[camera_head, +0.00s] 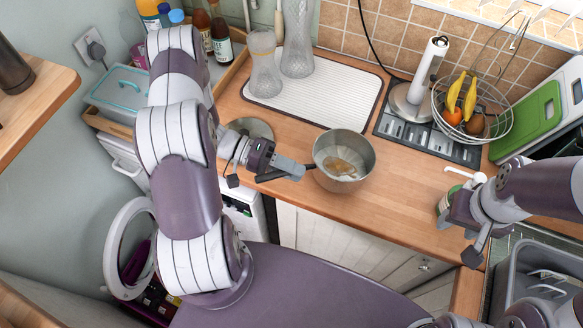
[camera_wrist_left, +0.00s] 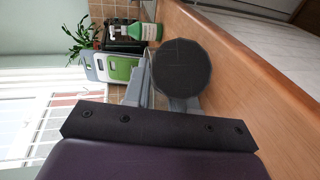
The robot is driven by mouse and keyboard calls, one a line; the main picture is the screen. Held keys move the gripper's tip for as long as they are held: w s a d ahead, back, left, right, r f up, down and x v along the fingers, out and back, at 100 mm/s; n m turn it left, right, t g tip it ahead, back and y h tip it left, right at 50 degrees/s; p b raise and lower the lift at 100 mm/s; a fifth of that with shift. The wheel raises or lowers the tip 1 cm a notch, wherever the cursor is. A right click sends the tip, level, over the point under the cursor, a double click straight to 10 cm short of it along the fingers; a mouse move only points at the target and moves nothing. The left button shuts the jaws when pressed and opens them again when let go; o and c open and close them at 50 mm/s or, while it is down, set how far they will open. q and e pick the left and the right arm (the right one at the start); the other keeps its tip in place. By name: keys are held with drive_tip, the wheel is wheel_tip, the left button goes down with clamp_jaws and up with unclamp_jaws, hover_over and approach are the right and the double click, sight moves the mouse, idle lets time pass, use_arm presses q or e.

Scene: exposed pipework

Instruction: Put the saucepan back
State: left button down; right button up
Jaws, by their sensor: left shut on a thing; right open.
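The saucepan (camera_head: 343,161) is a round metal pan in the head view, over the front of the wooden worktop. It is roughly upright, with something tan showing inside. Its dark handle points left to my left gripper (camera_head: 291,170), which is shut on it. I cannot tell whether the pan's base touches the worktop. In the left wrist view, a dark round shape (camera_wrist_left: 181,68) sits in front of the grey fingers; I cannot tell which part it is. My right gripper (camera_head: 448,218) is open at the right, beside a green container, apart from the pan.
A ribbed white drying mat (camera_head: 330,98) holds two clear vessels. A round metal item (camera_head: 252,127) lies partly behind my left arm. A paper towel stand (camera_head: 424,75), fruit basket (camera_head: 468,130) and green board (camera_head: 530,118) stand right. The worktop (camera_head: 395,205) right of the pan is clear.

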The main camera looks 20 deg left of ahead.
idle(0.4)
use_arm(q)
drive_tip(key=shift+w+d+r+m+g, duration=0.15)
drive_tip(key=shift+d+r+m+g, duration=0.05)
drive_tip(key=shift+d+m+g, duration=0.1)
drive_tip(key=s+d+r+n+t+b, duration=0.1)
drive_tip(key=s+d+r+n+t, duration=0.1)
drive_tip(key=d+r+t, duration=0.3)
drive_tip(key=s+d+r+n+t+b, duration=0.1)
drive_tip(key=s+d+r+n+b, duration=0.15)
drive_tip(key=d, duration=0.45)
drive_tip(key=w+a+f+y+p, duration=0.1)
drive_tip(key=a+f+p, duration=0.1)
drive_tip(key=a+f, duration=0.9)
drive_tip(key=shift+a, duration=0.85)
drive_tip(key=shift+f, duration=0.1)
